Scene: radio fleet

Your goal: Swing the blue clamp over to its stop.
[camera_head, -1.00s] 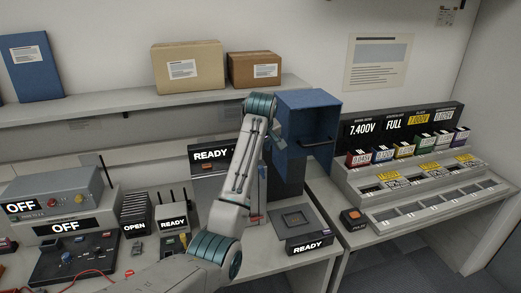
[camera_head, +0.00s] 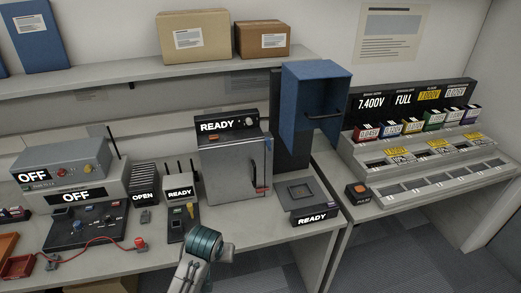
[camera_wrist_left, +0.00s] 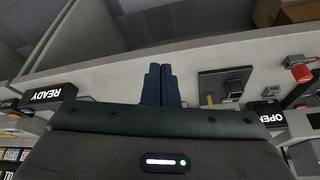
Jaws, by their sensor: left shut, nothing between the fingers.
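A small blue part (camera_head: 78,224) sits on the black panel (camera_head: 60,239) at the left of the bench in the head view. It may be the blue clamp, but it is too small to tell its shape or its stop. No blue clamp is recognisable in that view.
A red clip (camera_head: 140,243) on a red cable lies right of the panel. Bare bench top shows along the front.

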